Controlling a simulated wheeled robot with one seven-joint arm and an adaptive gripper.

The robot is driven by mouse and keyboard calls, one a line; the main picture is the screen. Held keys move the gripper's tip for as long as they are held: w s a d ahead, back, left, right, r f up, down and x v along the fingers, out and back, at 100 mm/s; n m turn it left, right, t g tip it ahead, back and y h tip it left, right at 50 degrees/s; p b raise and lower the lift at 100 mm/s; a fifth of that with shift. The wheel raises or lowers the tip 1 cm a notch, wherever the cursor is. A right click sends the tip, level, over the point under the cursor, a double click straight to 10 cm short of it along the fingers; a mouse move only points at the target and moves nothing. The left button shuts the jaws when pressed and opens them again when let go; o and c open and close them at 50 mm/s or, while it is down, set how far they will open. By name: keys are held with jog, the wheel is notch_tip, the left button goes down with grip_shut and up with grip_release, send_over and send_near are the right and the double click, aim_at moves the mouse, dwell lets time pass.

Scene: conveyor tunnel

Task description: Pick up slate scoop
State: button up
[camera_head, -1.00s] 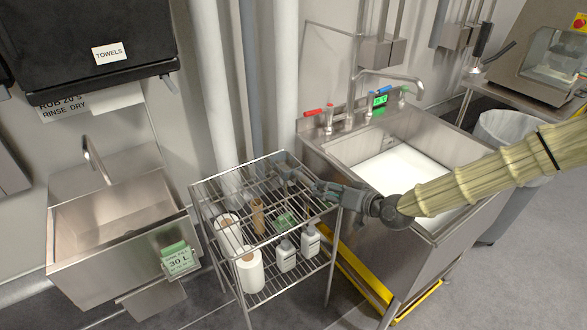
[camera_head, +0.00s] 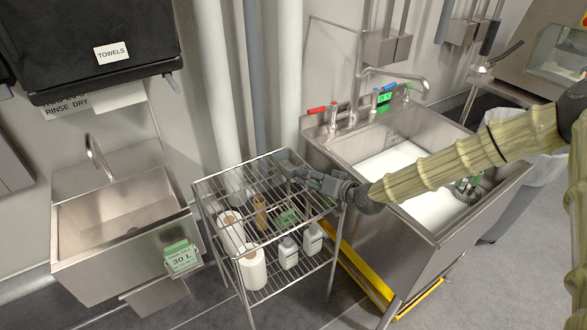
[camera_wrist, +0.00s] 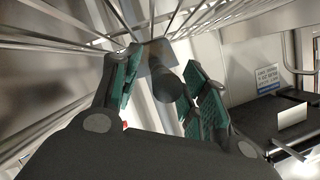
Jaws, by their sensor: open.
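The slate scoop (camera_head: 283,157) is a small dark grey shape at the top of the wire rack, partly hidden by my gripper (camera_head: 293,174) in the head view. In the wrist view, its round dark handle (camera_wrist: 171,94) points toward the camera, with a flat grey part (camera_wrist: 155,57) beyond it. My gripper (camera_wrist: 165,75) is open, with one green-padded finger on each side of the handle. A gap shows on the left; I cannot tell whether the right finger touches the handle.
The wire rack (camera_head: 240,178) has close bars around the gripper. Paper rolls (camera_head: 252,268) and white bottles (camera_head: 289,252) stand lower down. A deep steel sink (camera_head: 430,232) is right of the rack, a small hand sink (camera_head: 120,262) left. A towel dispenser (camera_head: 95,45) hangs at upper left.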

jog(key=shift+x, duration=0.95)
grip_shut()
jog(key=shift+r, duration=0.15)
jog(key=shift+r, duration=0.6)
jog(key=shift+r+b, duration=0.35)
jog(key=shift+r, duration=0.55)
jog(key=s+d+r+b, duration=0.1)
jog(key=s+d, duration=0.2)
jog(key=s, duration=0.4)
jog(key=s+d+b, duration=0.1)
jog(key=s+d, duration=0.2)
jog(key=s, duration=0.5)
jog(key=shift+r, duration=0.4)
jog(key=shift+w, duration=0.1)
